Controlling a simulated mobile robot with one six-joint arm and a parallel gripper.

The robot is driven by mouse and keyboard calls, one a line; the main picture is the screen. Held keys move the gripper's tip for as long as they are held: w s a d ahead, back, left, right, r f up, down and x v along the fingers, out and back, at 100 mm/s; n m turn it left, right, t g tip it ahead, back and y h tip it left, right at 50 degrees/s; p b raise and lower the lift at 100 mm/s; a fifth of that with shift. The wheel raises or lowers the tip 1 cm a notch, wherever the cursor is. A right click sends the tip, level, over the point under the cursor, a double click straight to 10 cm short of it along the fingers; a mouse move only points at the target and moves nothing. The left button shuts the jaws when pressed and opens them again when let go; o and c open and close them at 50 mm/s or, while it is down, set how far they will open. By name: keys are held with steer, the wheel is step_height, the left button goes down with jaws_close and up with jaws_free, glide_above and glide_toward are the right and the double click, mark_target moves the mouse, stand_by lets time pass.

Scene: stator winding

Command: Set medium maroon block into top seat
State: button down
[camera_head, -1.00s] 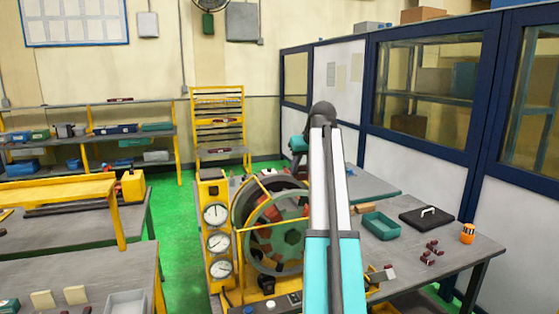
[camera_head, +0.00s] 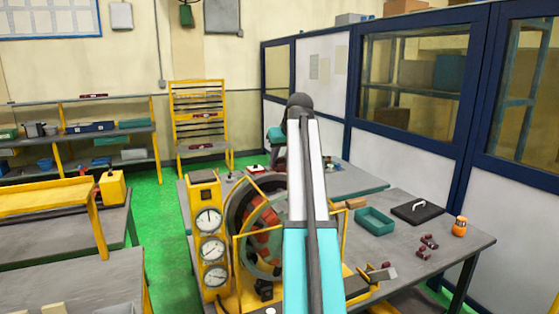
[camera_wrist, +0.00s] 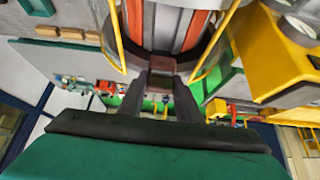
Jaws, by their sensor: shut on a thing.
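The round stator (camera_head: 234,210) stands in a yellow frame on the workbench, partly hidden behind my arm. In the wrist view the stator's curved grey rim (camera_wrist: 214,50) and red-orange bars (camera_wrist: 196,30) fill the top centre. My gripper (camera_wrist: 162,72) points at the stator. Its two dark fingers are shut on a small brownish maroon block (camera_wrist: 161,64), close to the stator's inner side; I cannot tell whether it touches a seat. In the head view my arm hides the gripper and the held block.
A yellow gauge column (camera_head: 209,230) stands just left of the stator. Yellow rods (camera_wrist: 115,45) flank the gripper.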

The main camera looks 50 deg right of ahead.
steer(key=shift+w+f, duration=0.1)
steer(key=shift+f, duration=0.05)
steer(key=shift+f+b, duration=1.85)
steer(key=shift+f, duration=2.2)
steer(key=shift+f+b, duration=0.3)
steer(key=shift+f+b, duration=0.4)
steer(key=shift+f, duration=0.65)
steer(key=shift+f, duration=0.25)
steer(key=c, duration=1.2)
jaws_free()
steer(key=shift+f, duration=0.1)
steer(key=shift+s, duration=0.2)
